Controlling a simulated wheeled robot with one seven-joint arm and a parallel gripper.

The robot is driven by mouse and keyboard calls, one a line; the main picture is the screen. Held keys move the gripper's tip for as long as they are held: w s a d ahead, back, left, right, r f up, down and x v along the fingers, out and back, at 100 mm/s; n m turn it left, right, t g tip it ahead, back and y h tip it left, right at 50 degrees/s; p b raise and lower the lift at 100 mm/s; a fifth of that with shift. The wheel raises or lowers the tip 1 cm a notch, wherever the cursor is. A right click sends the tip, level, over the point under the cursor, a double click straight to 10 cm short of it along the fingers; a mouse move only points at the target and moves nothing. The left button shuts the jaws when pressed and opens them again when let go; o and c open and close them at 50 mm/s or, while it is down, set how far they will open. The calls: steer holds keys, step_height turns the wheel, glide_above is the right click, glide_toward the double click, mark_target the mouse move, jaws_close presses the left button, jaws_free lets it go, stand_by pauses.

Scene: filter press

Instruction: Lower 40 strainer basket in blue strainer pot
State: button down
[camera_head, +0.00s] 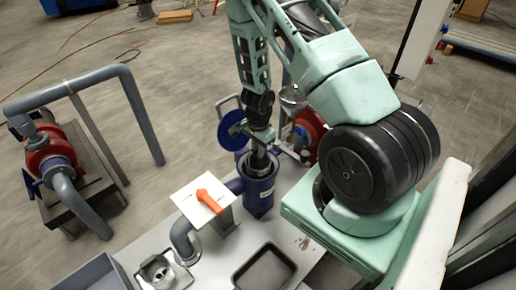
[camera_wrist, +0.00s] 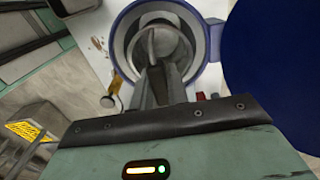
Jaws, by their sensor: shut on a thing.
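The blue strainer pot (camera_head: 261,192) stands on the pale bench top, with its mouth open and facing up. In the wrist view its blue rim (camera_wrist: 212,45) surrounds the grey strainer basket (camera_wrist: 148,20). My gripper (camera_head: 260,152) is upright over the pot mouth. In the wrist view its fingers (camera_wrist: 158,80) are shut on the basket's bail handle. The basket appears within the ring of the rim; its depth in the pot is hidden by the fingers and handle. The round blue lid (camera_head: 232,130) is swung open beside the pot, and fills the right of the wrist view (camera_wrist: 280,65).
A white plate with an orange pointer (camera_head: 203,197) stands close left of the pot. A dark tray (camera_head: 265,268) and a metal fitting (camera_head: 160,272) lie in front. A red housing (camera_head: 311,128) is behind right. A grey bin (camera_head: 97,276) is at lower left.

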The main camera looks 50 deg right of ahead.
steer(key=shift+f+b, duration=4.1)
steer(key=shift+f, duration=0.4)
steer(key=c, duration=1.3)
jaws_free()
step_height(320, 180, up, 10)
steer(key=p, duration=0.8)
steer(key=shift+p, duration=0.4)
